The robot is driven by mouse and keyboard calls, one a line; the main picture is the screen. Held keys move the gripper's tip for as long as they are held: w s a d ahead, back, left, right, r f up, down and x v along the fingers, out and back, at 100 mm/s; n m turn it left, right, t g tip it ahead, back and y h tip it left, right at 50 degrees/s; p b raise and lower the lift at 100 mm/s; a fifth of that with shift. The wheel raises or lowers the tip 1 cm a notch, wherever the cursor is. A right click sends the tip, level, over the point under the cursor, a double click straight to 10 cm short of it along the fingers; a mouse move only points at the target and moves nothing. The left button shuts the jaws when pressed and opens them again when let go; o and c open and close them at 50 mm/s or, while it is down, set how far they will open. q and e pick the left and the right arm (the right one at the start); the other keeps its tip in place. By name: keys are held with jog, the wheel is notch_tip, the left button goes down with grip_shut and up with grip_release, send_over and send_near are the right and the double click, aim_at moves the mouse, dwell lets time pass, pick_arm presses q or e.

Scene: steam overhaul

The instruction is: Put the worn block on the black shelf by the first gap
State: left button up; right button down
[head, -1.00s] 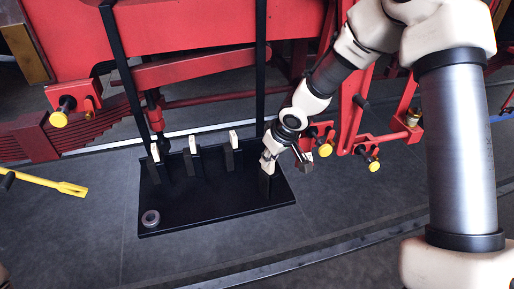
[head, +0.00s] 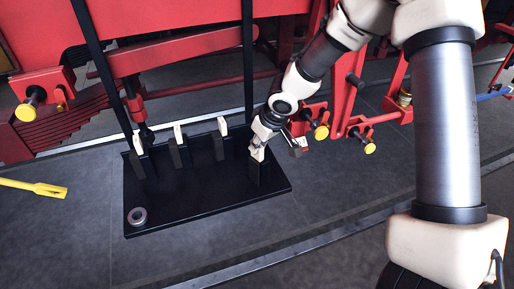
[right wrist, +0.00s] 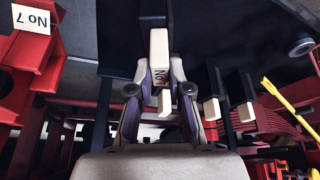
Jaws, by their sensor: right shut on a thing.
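The black shelf (head: 205,195) lies on the floor in front of the red frame. My right gripper (head: 258,150) is at its right end, shut on the white top of a dark upright block (head: 264,174). In the right wrist view the gripper (right wrist: 160,98) closes around this white top (right wrist: 159,55), marked "No 7". The block stands at or just above the shelf; I cannot tell whether it touches. Several similar dark blocks (head: 220,147) with white tops stand in a row to its left. Wear on the held block cannot be made out. My left gripper is out of view.
A grey ring (head: 137,216) lies on the shelf's front left corner. A yellow tool (head: 35,188) lies on the floor at left. Black uprights (head: 248,65) and red bars with yellow knobs (head: 321,132) stand close behind.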

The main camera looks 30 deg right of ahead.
jog(key=shift+w, duration=0.15)
jog(key=shift+d+f, duration=0.1)
jog(key=shift+f, duration=0.05)
jog(key=c, duration=1.1)
grip_release()
